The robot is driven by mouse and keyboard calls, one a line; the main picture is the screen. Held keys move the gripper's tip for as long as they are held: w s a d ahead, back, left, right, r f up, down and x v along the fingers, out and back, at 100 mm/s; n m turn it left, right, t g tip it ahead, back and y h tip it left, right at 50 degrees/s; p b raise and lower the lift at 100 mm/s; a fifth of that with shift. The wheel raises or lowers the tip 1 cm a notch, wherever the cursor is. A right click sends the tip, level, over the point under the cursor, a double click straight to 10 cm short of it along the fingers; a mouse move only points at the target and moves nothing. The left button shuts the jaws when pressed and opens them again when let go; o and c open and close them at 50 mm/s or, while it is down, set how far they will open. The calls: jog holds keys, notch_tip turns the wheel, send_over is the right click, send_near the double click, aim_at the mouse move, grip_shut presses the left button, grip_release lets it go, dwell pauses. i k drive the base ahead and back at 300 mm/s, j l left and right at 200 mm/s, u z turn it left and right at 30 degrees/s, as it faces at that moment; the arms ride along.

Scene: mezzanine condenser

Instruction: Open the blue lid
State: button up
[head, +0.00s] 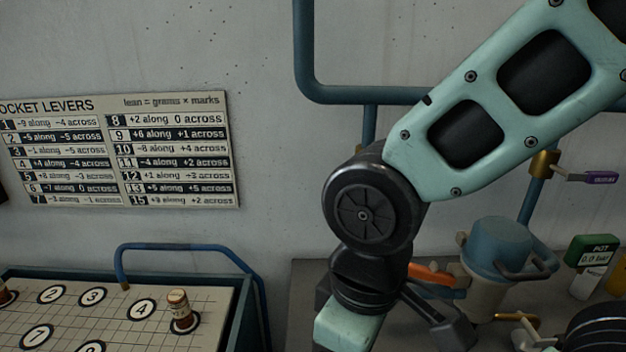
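The blue lid (500,241) sits on top of a pale, rounded vessel (482,298) on the grey bench, right of centre. The lid looks closed, seated level on the vessel. A dark grey loop handle (533,270) projects at the lid's right side. My arm comes down from the upper right, passing left of the lid, with its dark joint and a mint-green part in front of the bench. My gripper's fingertips do not show clearly; the arm's end runs out of the bottom of the picture. The vessel's left side is partly hidden.
An orange lever (432,274) and a dark grey piece (447,330) lie close left of the vessel. A gridded tray (60,317) stands lower left; blue pipes (305,50) run along the wall.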

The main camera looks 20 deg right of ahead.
aim_at(497, 248)
jog(key=j+z, duration=0.1)
jog(key=z, duration=0.3)
jog(key=k+j+z, duration=0.1)
jog(key=z, duration=0.35)
jog(key=k+z, duration=0.1)
jog(key=z, duration=0.3)
